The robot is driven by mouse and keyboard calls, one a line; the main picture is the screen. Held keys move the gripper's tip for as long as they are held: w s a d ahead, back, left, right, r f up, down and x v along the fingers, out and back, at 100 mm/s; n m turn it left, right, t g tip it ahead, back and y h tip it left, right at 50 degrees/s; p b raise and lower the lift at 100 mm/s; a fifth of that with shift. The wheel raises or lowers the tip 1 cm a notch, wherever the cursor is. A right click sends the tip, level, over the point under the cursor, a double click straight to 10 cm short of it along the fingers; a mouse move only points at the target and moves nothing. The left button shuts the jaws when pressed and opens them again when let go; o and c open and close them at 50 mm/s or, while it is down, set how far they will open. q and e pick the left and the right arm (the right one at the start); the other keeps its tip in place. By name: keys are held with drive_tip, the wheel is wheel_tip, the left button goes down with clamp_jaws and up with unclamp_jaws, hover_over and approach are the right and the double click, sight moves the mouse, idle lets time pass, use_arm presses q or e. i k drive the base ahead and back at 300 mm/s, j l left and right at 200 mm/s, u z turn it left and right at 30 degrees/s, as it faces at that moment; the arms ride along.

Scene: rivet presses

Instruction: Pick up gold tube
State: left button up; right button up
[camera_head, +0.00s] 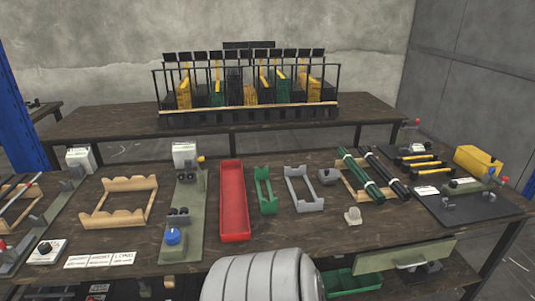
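A black rack (245,113) stands on the rear table. Several gold-yellow pieces show between its uprights, at the left (184,95), in the middle (250,95) and at the right (310,92). Green and black pieces sit among them. They are too small to tell which are single tubes. Neither of my grippers shows in the view, and no gripper is seen touching the rack.
On the front table are a wooden cradle (117,202), a red tray (234,200), a green holder (265,188), a grey holder (302,187), dark green tubes (358,173), black tubes (385,172) and a yellow box (475,161). Bare wood (310,230) shows near the front.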

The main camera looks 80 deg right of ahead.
sight(450, 171)
drive_tip(key=z, duration=2.4)
drive_tip(key=l+z, duration=0.1)
drive_tip(key=z, duration=0.35)
drive_tip(key=i+z, duration=0.1)
drive_tip(key=z, duration=0.85)
drive_tip(key=i+j+z, duration=0.15)
drive_tip(key=i, duration=0.35)
drive_tip(key=i+z, duration=0.1)
drive_tip(key=i, duration=0.4)
